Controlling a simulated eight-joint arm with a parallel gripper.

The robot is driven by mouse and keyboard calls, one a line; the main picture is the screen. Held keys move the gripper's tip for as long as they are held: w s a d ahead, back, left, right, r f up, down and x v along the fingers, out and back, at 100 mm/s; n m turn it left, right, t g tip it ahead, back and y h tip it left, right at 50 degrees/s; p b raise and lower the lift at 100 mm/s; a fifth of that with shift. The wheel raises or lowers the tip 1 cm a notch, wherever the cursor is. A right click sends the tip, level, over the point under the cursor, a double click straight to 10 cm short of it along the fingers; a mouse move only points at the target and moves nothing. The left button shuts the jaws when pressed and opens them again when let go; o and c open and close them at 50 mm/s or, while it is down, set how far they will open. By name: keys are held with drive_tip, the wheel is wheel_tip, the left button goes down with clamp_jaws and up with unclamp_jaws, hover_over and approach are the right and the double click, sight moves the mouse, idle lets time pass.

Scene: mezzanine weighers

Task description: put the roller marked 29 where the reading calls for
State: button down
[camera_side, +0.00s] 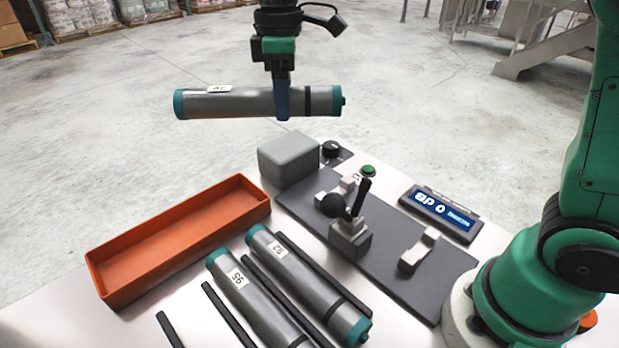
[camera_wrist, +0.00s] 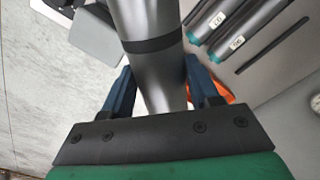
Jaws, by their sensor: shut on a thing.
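My gripper (camera_side: 282,108) is shut on a grey roller (camera_side: 240,103) with teal ends and a black band, held level well above the table. Its small white label is too unclear to read. In the wrist view the gripper (camera_wrist: 160,88) has its blue fingers on either side of the roller (camera_wrist: 145,65). A display (camera_side: 443,211) on the table's right shows lit characters that I cannot read with certainty. The dark weigher plate (camera_side: 380,258) carries pale cradles (camera_side: 418,250), empty, and a block with a black-ball lever (camera_side: 350,236) between them.
An empty orange tray (camera_side: 108,281) lies at the left. Two labelled rollers, a nearer one (camera_side: 262,300) and a farther one (camera_side: 312,290), lie between black rails (camera_side: 228,315); a slot left of them is empty.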

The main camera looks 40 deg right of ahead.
drive_tip(key=w+a+f+n, duration=0.4)
drive_tip(key=w+a+f, duration=0.1)
drive_tip(key=a, duration=0.2)
drive_tip(key=n, duration=0.4)
hover_over(205, 228)
wheel_tip(205, 228, down, 5)
wheel_tip(205, 228, down, 9)
drive_tip(key=shift+f, duration=0.1)
drive_tip(key=shift+f, duration=0.15)
drive_tip(key=shift+c, duration=2.4)
unclamp_jaws()
